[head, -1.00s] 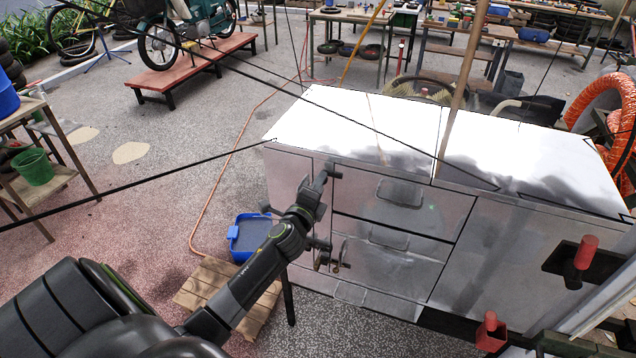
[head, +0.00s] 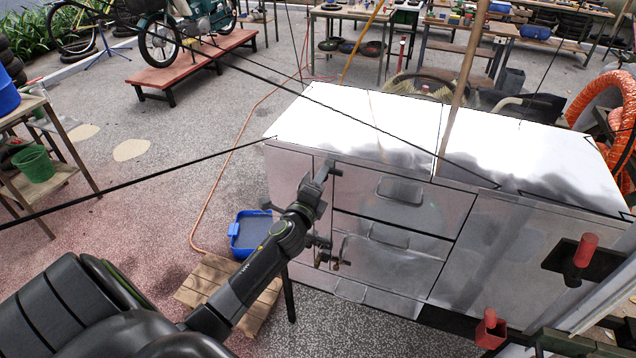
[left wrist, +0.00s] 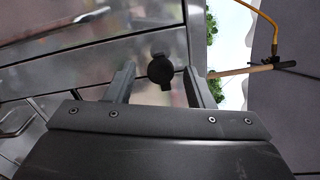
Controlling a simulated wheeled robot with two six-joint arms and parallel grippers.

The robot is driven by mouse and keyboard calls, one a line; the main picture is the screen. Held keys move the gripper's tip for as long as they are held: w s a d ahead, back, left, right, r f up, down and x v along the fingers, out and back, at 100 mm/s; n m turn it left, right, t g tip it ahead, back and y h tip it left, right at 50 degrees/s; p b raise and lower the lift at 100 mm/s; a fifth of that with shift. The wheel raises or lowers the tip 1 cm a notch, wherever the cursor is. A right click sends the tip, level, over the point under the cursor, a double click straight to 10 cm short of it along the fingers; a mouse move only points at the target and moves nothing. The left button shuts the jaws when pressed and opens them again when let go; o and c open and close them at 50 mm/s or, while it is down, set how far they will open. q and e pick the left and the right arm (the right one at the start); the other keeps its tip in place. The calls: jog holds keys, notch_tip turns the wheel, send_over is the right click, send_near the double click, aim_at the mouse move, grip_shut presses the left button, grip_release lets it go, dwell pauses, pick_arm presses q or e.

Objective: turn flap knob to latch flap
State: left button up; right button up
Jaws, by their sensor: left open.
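A small black flap knob (left wrist: 160,70) with short lugs shows in the left wrist view, on the grey metal front of the cart. It lies ahead of and between my left gripper's (left wrist: 160,84) two spread fingers. The fingers are open, and a gap shows on both sides of the knob; I cannot tell how deep it sits between them. My right gripper is not in view.
Red-handled fittings (head: 585,250) stand at the right. Floor at the left is open.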

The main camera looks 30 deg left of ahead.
pick_arm(q)
jog(key=shift+s, duration=0.1)
jog(key=b+v, duration=0.2)
jog(key=v, duration=1.5)
jog(key=shift+s+b, duration=0.15)
jog(key=shift+b, duration=0.15)
jog(key=shift+a, duration=0.1)
jog(key=s+a+f+n+g+h+b, duration=0.1)
jog(key=s+f+n+g+b, duration=0.2)
jog(key=f, duration=1.4)
jog(key=s+f+n+g+h+b, duration=0.1)
jog(key=s+f+n+g, duration=0.3)
jog(key=f, duration=1.4)
jog(key=s+d+f+n+g+b, duration=0.1)
jog(key=s+f+n+g, duration=0.3)
jog(key=s+f, duration=0.8)
jog(key=s+d+f+n+g+h+b, duration=0.1)
jog(key=s+d+f+n+g, duration=0.2)
jog(key=s+f+n+g, duration=0.2)
jog(key=s+f+n, duration=0.3)
jog(key=s+f, duration=0.4)
jog(key=s, duration=0.3)
jog(key=shift+s+b, duration=0.35)
jog(key=shift+b, duration=0.05)
